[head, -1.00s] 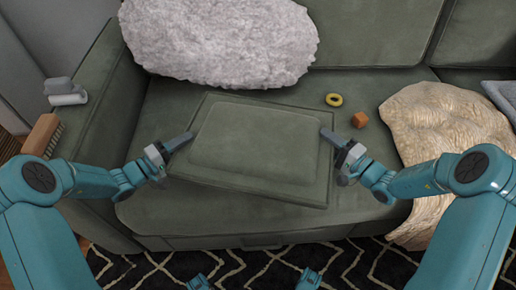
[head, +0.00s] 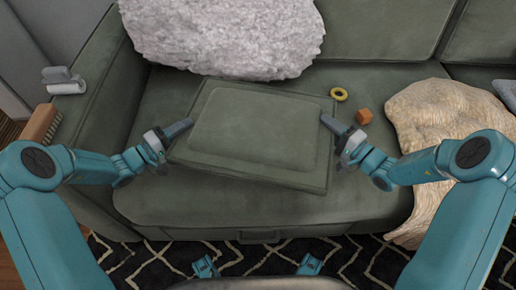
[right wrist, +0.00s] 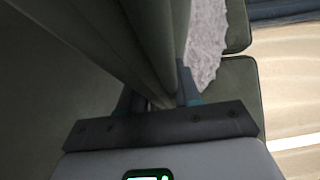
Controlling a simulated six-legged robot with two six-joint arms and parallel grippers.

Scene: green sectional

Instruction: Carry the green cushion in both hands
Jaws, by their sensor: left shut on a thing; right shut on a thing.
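The green cushion (head: 252,132) is a flat, boxy rectangle with a raised middle panel, held slightly tilted in front of the sofa seat. My left gripper (head: 181,128) is shut on its left edge. My right gripper (head: 328,123) is shut on its right edge. In the right wrist view the cushion (right wrist: 100,45) runs up from between the fingers of my right gripper (right wrist: 158,98). The inner fingertips are partly hidden by the cushion.
The green sofa (head: 300,212) has a fluffy grey pillow (head: 225,35) at the back. A yellow ring (head: 339,94), an orange cube (head: 364,116) and a cream throw (head: 445,130) lie to the right.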

